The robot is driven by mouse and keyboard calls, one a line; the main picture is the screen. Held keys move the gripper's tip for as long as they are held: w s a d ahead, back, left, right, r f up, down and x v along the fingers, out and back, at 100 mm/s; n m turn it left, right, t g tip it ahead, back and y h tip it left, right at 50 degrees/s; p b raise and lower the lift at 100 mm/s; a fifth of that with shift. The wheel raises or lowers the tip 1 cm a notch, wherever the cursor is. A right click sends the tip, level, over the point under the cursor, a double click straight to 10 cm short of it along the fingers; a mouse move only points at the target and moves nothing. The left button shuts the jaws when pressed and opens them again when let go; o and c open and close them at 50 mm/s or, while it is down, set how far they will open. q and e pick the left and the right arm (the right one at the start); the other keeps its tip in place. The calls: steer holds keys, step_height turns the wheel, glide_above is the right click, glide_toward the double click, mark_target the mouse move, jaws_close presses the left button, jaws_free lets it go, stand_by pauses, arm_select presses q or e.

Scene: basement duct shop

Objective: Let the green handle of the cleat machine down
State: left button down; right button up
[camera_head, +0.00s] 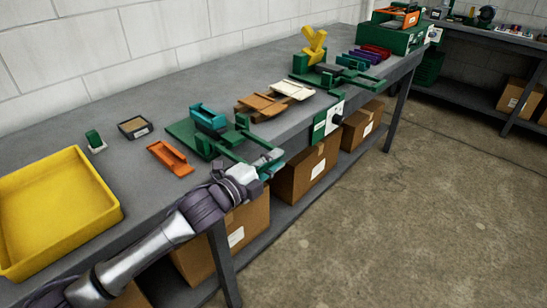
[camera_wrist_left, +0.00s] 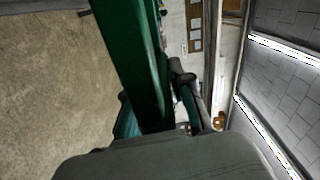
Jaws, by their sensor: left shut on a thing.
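The nearer green machine (camera_head: 190,138) stands at the bench's front edge, with a teal piece (camera_head: 208,115) on top. I take it to be the cleat machine. Its green handle appears as a bar (camera_head: 232,152) reaching out past the bench edge, seemingly near level. My left gripper (camera_head: 268,163) is shut on the outer end of this handle, beyond the bench edge. My right gripper is in neither view.
A yellow tray (camera_head: 118,212), an orange channel piece (camera_head: 170,158) and a small dark box (camera_head: 135,127) lie left of the machine. Brown pieces (camera_head: 260,105) and another green machine (camera_head: 355,84) stand to its right. Cardboard boxes (camera_head: 307,170) fill the lower shelf. The floor at right is clear.

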arm_select(q)
steer(key=shift+f, duration=0.4)
steer(key=c, duration=1)
jaws_free()
steer(key=shift+c, duration=0.2)
steer(key=shift+a+r, duration=0.15)
steer(key=v, duration=1.2)
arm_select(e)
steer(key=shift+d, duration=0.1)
arm_select(q)
steer(key=shift+w, duration=0.1)
